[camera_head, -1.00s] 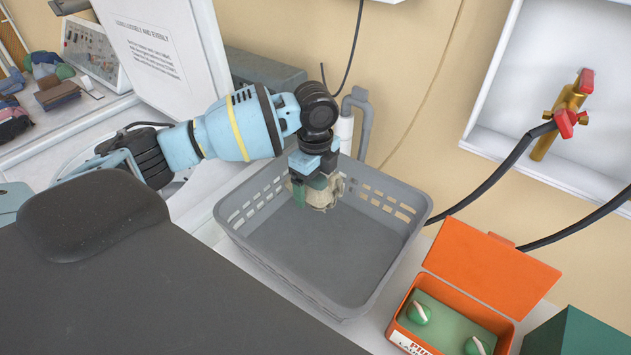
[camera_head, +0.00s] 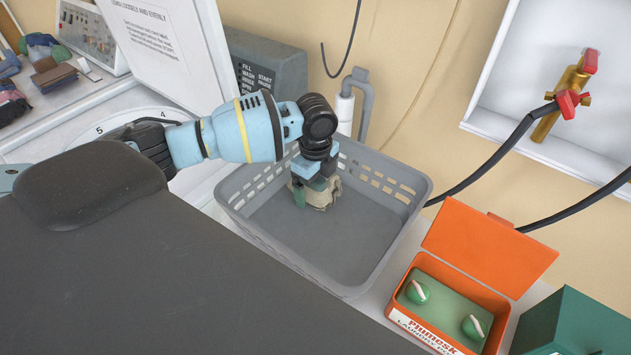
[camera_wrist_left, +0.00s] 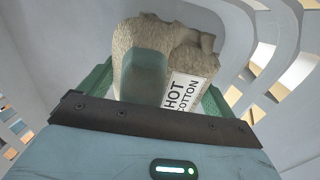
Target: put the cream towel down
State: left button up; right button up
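The cream towel (camera_head: 325,196) is a small crumpled bundle inside the grey basket (camera_head: 398,262), near its back left part. It also shows in the left wrist view (camera_wrist_left: 190,48), with a white label reading "HOT COTTON". My left gripper (camera_head: 312,192) points down into the basket and is shut on the towel. My right gripper is not in view.
The basket floor is otherwise bare, with free room towards the front and right. An open orange box (camera_head: 455,300) with two green-and-white balls stands to the right, beside a dark green box (camera_head: 570,325). A grey pipe (camera_head: 363,100) rises behind the basket.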

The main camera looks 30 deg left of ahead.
pick_arm(q)
jog(key=shift+o, duration=0.8)
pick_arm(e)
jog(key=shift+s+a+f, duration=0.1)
pick_arm(q)
jog(key=shift+f, duration=0.1)
jog(key=shift+r, duration=0.4)
notch_tip(320, 180, up, 7)
jog(key=shift+a+r, duration=0.1)
jog(key=shift+r, duration=0.05)
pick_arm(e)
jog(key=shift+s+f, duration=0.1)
